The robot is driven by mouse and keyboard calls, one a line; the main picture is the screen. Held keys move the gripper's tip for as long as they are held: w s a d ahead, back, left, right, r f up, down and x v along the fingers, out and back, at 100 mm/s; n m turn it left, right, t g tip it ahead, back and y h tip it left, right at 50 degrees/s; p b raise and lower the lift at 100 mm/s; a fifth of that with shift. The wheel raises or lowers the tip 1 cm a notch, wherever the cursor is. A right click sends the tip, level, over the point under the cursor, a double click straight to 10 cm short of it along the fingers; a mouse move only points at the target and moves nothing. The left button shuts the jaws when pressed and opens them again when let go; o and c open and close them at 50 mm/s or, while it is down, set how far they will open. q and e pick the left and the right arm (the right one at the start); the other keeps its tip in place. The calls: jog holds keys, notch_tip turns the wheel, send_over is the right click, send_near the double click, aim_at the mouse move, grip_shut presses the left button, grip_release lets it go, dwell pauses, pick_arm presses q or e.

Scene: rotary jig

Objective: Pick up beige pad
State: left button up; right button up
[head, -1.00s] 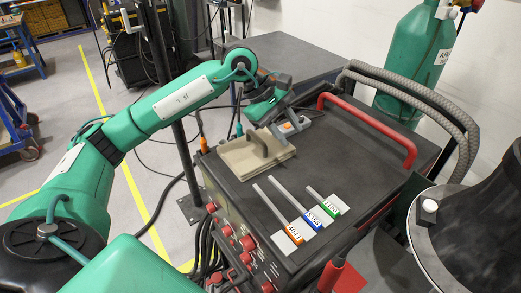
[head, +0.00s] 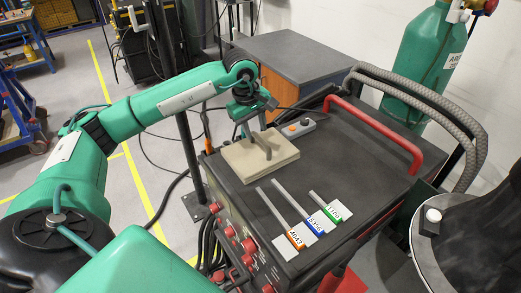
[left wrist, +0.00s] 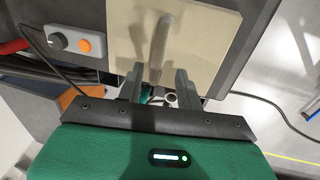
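The beige pad (head: 280,160) lies flat on the dark top of the machine cart, near its far left corner. A grey-brown upright handle (head: 262,144) stands on it. My left gripper (head: 252,132) points down at the pad's far side, close to the handle. In the left wrist view the pad (left wrist: 205,45) fills the upper middle. The two fingers of the left gripper (left wrist: 159,72) are spread apart with the near end of the handle (left wrist: 160,45) lined up between them. I cannot tell whether they touch it. My right gripper is not in view.
Three tagged grey strips (head: 290,220) lie in front. A red handle bar (head: 375,130) and thick hoses (head: 430,100) edge the cart's right side. The cart top's middle is clear.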

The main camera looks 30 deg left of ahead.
aim_at(259, 137)
pick_arm(q)
jog(key=shift+w+f+p, duration=0.15)
jog(key=shift+f+p, duration=0.2)
jog(key=shift+p, duration=0.05)
jog(key=f+p, duration=0.1)
jog(key=f, duration=0.1)
jog(key=w+f+p, duration=0.1)
jog(key=f, duration=0.1)
jog(key=shift+d, duration=0.2)
jog(key=shift+w+f, duration=0.1)
jog(key=shift+f, duration=0.2)
grip_shut()
